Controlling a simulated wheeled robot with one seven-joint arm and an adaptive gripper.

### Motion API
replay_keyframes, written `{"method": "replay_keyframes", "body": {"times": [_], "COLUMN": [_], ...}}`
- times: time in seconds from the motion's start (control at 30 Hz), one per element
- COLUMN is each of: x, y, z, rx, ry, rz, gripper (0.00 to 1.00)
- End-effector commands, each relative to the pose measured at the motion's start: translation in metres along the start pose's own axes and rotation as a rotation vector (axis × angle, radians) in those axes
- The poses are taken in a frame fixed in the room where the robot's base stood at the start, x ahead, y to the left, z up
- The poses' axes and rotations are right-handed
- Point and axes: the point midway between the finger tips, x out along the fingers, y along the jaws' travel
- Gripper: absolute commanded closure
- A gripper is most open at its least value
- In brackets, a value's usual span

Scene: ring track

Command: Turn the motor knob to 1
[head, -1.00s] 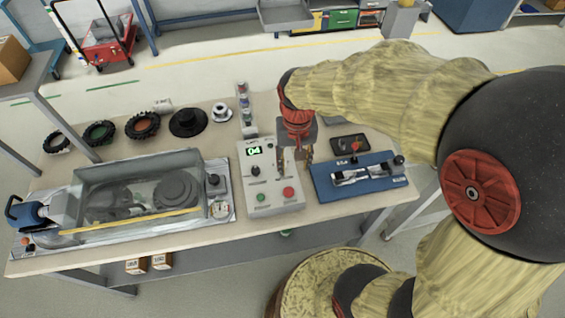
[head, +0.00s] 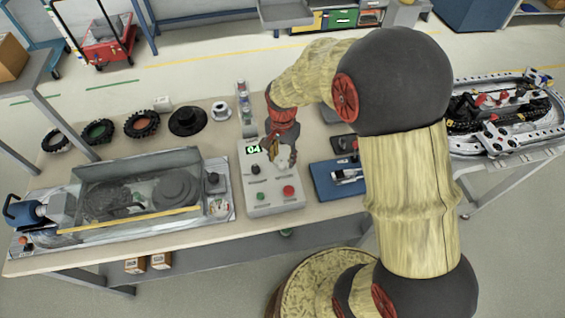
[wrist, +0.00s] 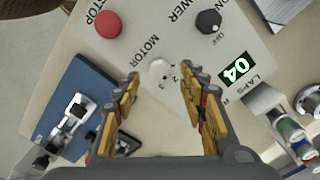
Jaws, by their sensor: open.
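The grey control box (head: 270,203) stands on the workbench with a green display (head: 253,149) reading 04. In the wrist view, the pale motor knob (wrist: 160,71) sits on the panel beside the word MOTOR. My gripper (wrist: 160,77) is open, with its yellow-padded fingertips on either side of the knob in the picture; I cannot tell their height above the panel. The dark power knob (wrist: 208,22) points near OFF, and the red stop button (wrist: 108,23) is beyond the fingers.
A blue plate with a metal clamp (head: 345,178) lies right of the box. A clear-covered machine (head: 140,190) stands to its left. A light tower (head: 244,100) is behind the box. Several tyres lie at the back left. A ring track (head: 500,115) is on the right.

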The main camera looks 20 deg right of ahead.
Motion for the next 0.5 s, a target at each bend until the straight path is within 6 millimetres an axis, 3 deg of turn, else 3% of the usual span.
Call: {"method": "replay_keyframes", "body": {"times": [0.2,0.5], "x": [0.027,0.032], "y": [0.0,0.0], "z": [0.0,0.0], "rx": [-0.001,-0.001], "ry": [-0.001,0.001], "rz": [0.001,-0.001], "gripper": [0.58,0.58]}}
